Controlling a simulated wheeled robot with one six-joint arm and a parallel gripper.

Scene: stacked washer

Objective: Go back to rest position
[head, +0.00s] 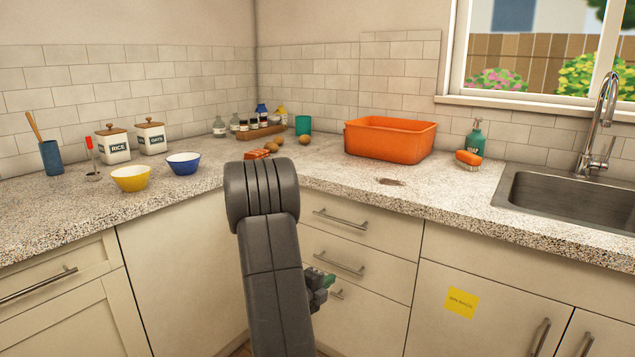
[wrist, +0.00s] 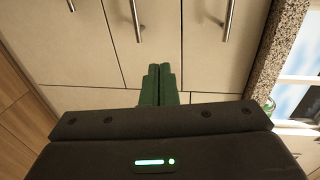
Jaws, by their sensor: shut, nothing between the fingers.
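My gripper (wrist: 160,85) shows in the wrist view with its two dark green fingers together and nothing between them. Cream cabinet fronts with metal handles lie beyond the fingertips. In the head view my dark grey arm stands upright in front of the corner of the counter. The rest of the gripper is hidden behind the arm there.
The speckled countertop (head: 330,178) holds a yellow bowl (head: 130,178), a blue bowl (head: 184,163), white canisters (head: 113,145), and an orange tub (head: 390,137). A sink (head: 570,207) is at right. Drawer handles (head: 340,219) stick out near my arm.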

